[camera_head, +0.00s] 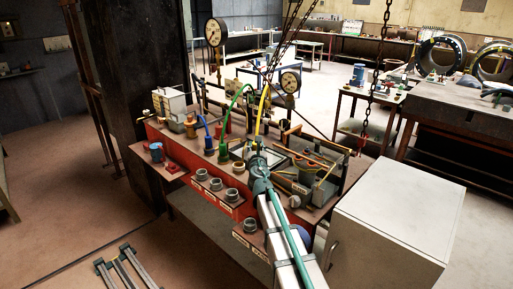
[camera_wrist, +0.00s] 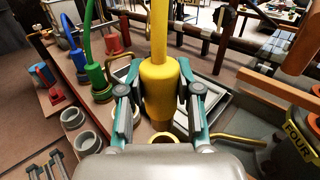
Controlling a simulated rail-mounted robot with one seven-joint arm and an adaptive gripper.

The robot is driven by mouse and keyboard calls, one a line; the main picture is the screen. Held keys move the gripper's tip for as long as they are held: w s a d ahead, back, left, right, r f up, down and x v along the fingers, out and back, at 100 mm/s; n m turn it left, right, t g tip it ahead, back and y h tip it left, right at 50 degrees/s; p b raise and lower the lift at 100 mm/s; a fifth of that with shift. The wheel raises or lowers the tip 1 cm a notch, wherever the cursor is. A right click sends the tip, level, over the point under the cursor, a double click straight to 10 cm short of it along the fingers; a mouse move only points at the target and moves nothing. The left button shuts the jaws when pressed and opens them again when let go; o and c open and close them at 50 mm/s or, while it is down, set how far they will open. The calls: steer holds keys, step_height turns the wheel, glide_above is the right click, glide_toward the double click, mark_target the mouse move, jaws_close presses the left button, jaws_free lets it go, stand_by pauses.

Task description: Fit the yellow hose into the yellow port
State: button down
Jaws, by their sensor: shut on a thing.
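The yellow hose (camera_wrist: 160,80), with its thick yellow end fitting, stands roughly upright between the fingers of my gripper (camera_wrist: 158,100). The gripper is shut on this fitting. The hose also shows in the head view (camera_head: 261,112), rising above my gripper (camera_head: 259,165). A yellow ring with a dark opening (camera_wrist: 163,137), which looks like the yellow port, shows just below the fitting in the wrist view, partly hidden by my gripper's body. I cannot tell whether fitting and ring touch. In the head view my arm hides this spot.
The green hose (camera_wrist: 96,72), blue hose (camera_wrist: 78,58) and a red fitting (camera_wrist: 113,42) stand on the bench at left. Several grey ring ports (camera_wrist: 88,142) line its front. A white cabinet (camera_head: 395,220) stands right of my arm.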

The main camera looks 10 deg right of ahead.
steer(key=shift+f+b, duration=2.35)
steer(key=shift+f, duration=0.3)
steer(key=shift+f+b, duration=1.7)
steer(key=shift+f, duration=0.2)
steer(key=c, duration=0.7)
jaws_free()
steer(key=shift+r, duration=0.1)
steer(key=s, duration=0.4)
steer(key=s+a, duration=0.1)
steer(key=s, duration=0.7)
steer(key=shift+a, duration=0.35)
